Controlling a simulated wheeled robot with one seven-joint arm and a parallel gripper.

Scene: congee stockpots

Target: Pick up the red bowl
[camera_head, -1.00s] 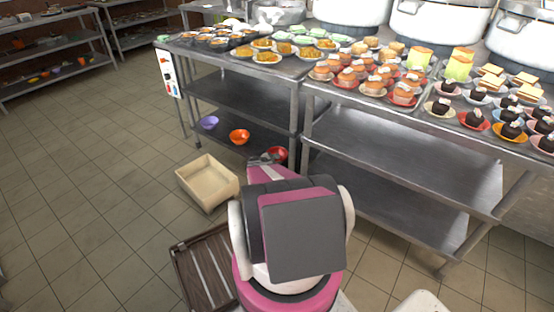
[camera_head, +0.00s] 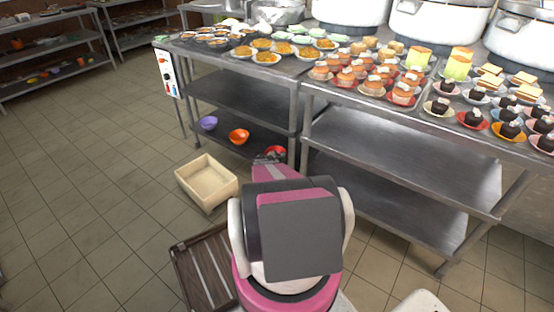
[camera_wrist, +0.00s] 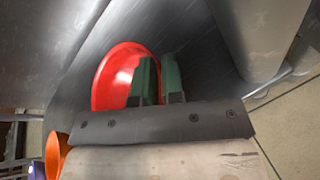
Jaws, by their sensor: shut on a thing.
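The red bowl (camera_wrist: 117,76) is in the wrist view, against the metal shelf. My gripper (camera_wrist: 160,65) has its two green fingers close together at the bowl's right rim, shut on it, with one finger over the bowl's face. In the head view the red bowl (camera_head: 277,150) is a small red patch on the lower shelf, mostly hidden behind my gripper (camera_head: 268,158) and arm. I cannot tell whether the bowl is clear of the shelf.
An orange bowl (camera_head: 239,137) and a purple bowl (camera_head: 208,123) stand on the same lower shelf (camera_head: 225,147) to the left. A cream bin (camera_head: 207,182) and a brown slatted crate (camera_head: 205,265) are on the floor. A metal leg (camera_head: 294,125) stands close right of my gripper.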

